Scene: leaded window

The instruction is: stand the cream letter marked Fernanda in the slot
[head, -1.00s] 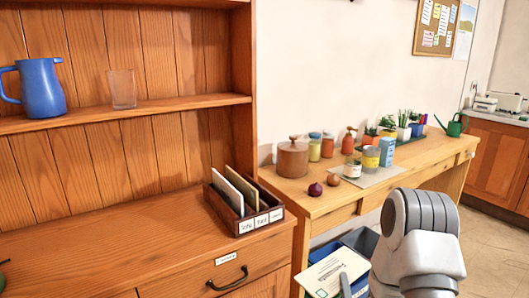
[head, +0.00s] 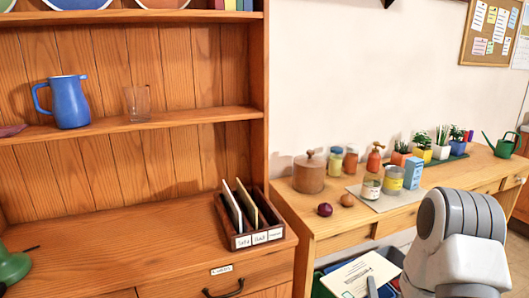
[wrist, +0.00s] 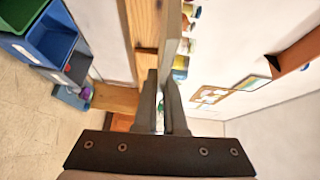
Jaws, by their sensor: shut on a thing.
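The cream letter (head: 350,279) is held at the bottom of the head view, its face turned up, with dark writing too small to read. My gripper (head: 371,284) is shut on it. In the wrist view, the letter (wrist: 172,30) shows edge-on between the fingertips of my gripper (wrist: 160,82). The dark wooden letter rack (head: 262,239) stands on the dresser top, left of and beyond the held letter, apart from it. It has three white labels on its front. Two letters stand in its left and middle slots; the right slot looks empty.
The dresser (head: 150,245) has a shelf above with a blue jug (head: 70,103) and a glass (head: 137,101). A side table (head: 335,228) on the right holds jars, an onion (head: 325,209) and plants. Coloured bins (wrist: 45,42) stand on the floor below.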

